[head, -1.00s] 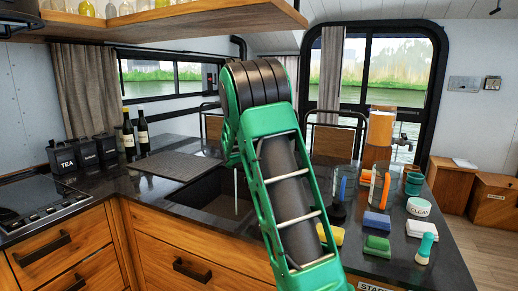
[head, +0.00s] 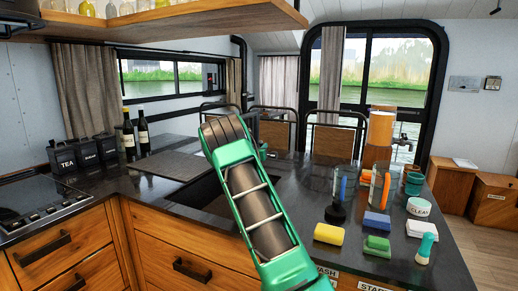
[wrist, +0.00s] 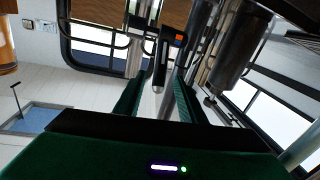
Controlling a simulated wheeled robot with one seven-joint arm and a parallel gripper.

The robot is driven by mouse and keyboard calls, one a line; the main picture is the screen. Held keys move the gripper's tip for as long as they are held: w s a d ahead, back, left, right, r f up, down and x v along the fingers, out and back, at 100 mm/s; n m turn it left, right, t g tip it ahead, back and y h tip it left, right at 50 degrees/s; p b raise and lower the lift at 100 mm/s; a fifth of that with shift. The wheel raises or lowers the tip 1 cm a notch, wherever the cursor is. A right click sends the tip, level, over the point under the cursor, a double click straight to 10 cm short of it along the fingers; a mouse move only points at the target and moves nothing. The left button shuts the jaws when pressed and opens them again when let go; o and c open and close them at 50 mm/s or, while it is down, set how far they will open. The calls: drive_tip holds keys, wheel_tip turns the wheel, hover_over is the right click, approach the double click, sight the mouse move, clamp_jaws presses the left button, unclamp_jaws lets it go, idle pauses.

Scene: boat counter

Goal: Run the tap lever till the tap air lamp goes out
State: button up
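In the wrist view a dark tap-like fitting (wrist: 163,48) hangs into the picture, with a small orange square, possibly the lamp (wrist: 180,38), on its side. The orange looks bright; I cannot be sure it is lit. A slim dark lever-like part with a pale tip (wrist: 159,78) points down between the fingers of my gripper (wrist: 158,98). The fingers are apart, one on each side of it; I cannot tell whether either touches. In the head view my green arm covers part of the sink (head: 217,204), and my gripper and the tap are hidden.
Right of the sink are a yellow sponge (head: 329,233), a green sponge (head: 377,246), a blue block (head: 377,223), a teal-handled brush (head: 426,247) and glass jars (head: 380,186). Two bottles (head: 142,130) and dark canisters (head: 62,155) stand at the back left.

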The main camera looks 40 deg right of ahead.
sight(261, 145)
drive_tip(key=shift+x, duration=2)
